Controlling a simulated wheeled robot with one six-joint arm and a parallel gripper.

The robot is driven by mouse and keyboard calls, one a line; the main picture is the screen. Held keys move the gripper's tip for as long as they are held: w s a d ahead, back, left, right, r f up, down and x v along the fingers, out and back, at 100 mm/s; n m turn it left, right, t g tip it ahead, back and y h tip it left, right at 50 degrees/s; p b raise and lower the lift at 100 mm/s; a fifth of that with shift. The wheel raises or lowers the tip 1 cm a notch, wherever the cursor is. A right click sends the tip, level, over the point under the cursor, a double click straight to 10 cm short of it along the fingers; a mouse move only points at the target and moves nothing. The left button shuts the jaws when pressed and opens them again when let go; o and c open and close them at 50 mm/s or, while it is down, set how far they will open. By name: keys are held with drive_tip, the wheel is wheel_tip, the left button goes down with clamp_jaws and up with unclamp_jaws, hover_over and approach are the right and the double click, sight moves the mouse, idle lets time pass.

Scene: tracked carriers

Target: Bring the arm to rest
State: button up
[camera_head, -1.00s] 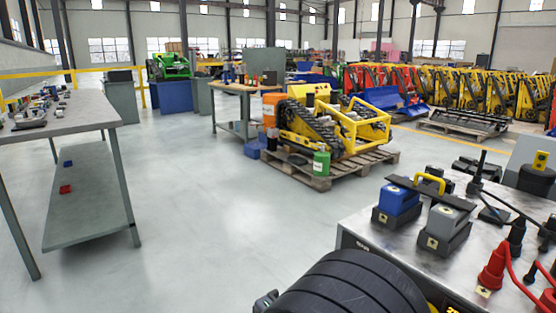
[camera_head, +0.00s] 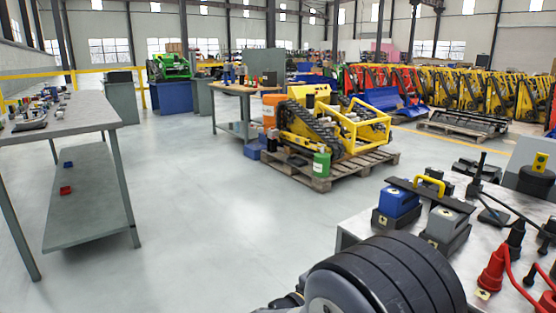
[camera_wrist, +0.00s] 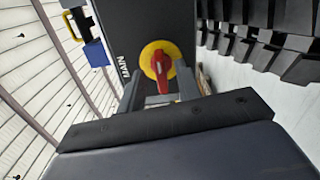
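My arm's black ribbed link fills the bottom of the head view, in front of the near edge of the right workbench (camera_head: 355,228). My gripper (camera_wrist: 160,88) shows in the wrist view with its two grey fingers apart and nothing seen held between them. Beyond the fingers is a red rotary switch handle (camera_wrist: 161,70) on a yellow disc, set in a dark panel (camera_wrist: 125,25) marked MAIN. I cannot tell the gap between the fingertips and the switch. The gripper's fingers cannot be made out in the head view.
On the right workbench stand a blue block (camera_head: 398,203), a grey block (camera_head: 446,225) and red plugs (camera_head: 491,270) with cables. A long grey table (camera_head: 70,122) stands at left. A yellow tracked machine (camera_head: 325,125) sits on a pallet (camera_head: 325,175). The floor between is clear.

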drive_tip(key=n+p, duration=0.7)
drive_tip(key=p, duration=0.3)
drive_tip(key=shift+r, duration=0.2)
drive_tip(key=shift+f, duration=0.1)
idle(0.4)
